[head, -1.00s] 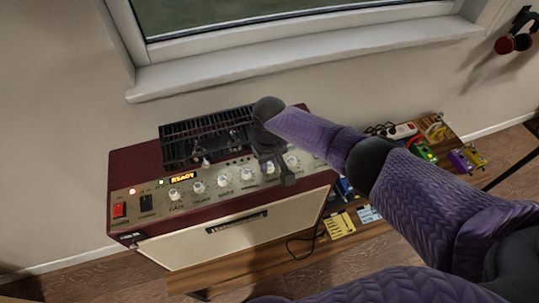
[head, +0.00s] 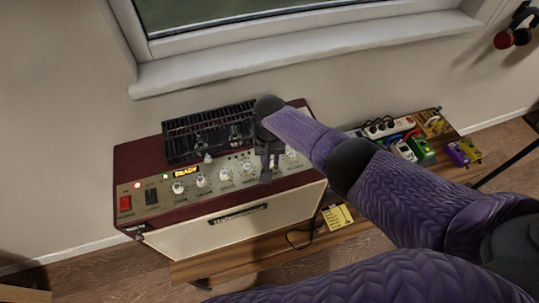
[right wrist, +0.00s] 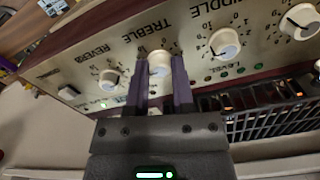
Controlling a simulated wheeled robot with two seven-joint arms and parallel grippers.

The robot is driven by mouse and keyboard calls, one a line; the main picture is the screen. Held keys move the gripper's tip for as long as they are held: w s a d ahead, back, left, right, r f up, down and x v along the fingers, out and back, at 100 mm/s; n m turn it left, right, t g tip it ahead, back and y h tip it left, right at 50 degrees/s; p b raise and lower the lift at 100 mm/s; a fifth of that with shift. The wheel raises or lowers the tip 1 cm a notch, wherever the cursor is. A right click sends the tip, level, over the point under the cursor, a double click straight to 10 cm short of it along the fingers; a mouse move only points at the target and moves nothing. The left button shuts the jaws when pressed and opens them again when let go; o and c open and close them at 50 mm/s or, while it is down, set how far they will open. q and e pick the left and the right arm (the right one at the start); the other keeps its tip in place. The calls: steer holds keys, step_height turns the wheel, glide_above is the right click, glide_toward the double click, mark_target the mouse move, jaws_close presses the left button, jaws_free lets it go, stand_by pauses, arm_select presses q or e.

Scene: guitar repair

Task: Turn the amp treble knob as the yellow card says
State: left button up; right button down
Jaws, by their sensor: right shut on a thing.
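The amp (head: 215,225) is a dark red box with a cream front and a silver knob panel, standing below the window. In the right wrist view the treble knob (right wrist: 160,61) is white and sits under the TREBLE label. My right gripper (head: 266,177) reaches down over the panel, hiding part of the knob row in the head view. Its two fingers are shut on the treble knob, one on each side. The yellow card (head: 338,217) lies on the wooden bench right of the amp; its writing is too small to read. My left gripper is not in view.
The middle knob (right wrist: 224,44) and reverb knob (right wrist: 109,80) flank the treble knob. A black grille (head: 208,133) tops the amp. Coloured pedals (head: 421,149) and a power strip (head: 389,129) stand on the bench (head: 250,262) at right. The window sill (head: 300,57) is behind.

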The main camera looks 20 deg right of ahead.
steer(key=shift+c, duration=2.4)
jaws_free()
step_height(320, 180, up, 10)
steer(key=p, duration=0.4)
steer(key=shift+p, duration=0.3)
